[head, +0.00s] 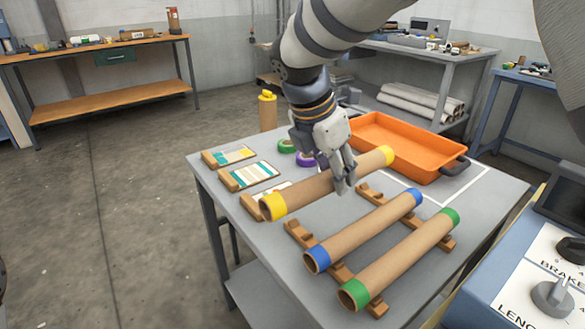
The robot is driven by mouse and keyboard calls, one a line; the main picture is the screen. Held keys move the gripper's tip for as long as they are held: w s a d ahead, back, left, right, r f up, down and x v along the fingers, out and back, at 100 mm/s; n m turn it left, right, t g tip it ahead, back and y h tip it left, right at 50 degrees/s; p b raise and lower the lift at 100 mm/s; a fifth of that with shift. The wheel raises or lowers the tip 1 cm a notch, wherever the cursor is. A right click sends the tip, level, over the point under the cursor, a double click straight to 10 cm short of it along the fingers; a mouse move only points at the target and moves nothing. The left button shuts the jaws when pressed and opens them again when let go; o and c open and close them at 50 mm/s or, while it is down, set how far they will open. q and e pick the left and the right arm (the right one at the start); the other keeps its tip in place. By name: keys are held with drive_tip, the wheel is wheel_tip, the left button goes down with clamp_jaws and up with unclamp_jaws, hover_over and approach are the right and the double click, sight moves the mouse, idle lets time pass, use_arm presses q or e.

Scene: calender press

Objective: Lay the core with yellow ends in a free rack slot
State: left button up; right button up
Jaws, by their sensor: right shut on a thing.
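The cardboard core with yellow ends (305,193) is in my right gripper (343,180), which is shut around it near the middle. The core is tilted across the picture over the back part of the wooden rack (298,235); I cannot tell whether it touches the rack. A core with blue ends (360,233) and a core with green ends (398,262) lie in rack slots in front of it. The rack's far rail shows as a second wooden bar (370,193). The rack's back end, beside the blue core, looks free. My left gripper is not in view.
An orange tray (385,125) stands at the table's back right. A blue control panel (530,270) stands at the right.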

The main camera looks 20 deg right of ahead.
drive_tip(key=w+d+f, duration=0.2)
drive_tip(key=f, duration=0.1)
drive_tip(key=w+d+f, duration=0.1)
drive_tip(key=f, duration=0.1)
drive_tip(key=shift+f+b, duration=0.2)
drive_tip(key=shift+b, duration=0.15)
drive_tip(key=shift+d+f, duration=0.1)
drive_tip(key=shift+f, duration=1.5)
drive_tip(key=shift+f, duration=0.1)
drive_tip(key=o, duration=1.2)
drive_tip(key=shift+w, duration=0.1)
drive_tip(key=shift+c, duration=0.2)
drive_tip(key=v, duration=1.2)
drive_tip(key=shift+d+p, duration=0.1)
drive_tip(key=shift+p, duration=0.2)
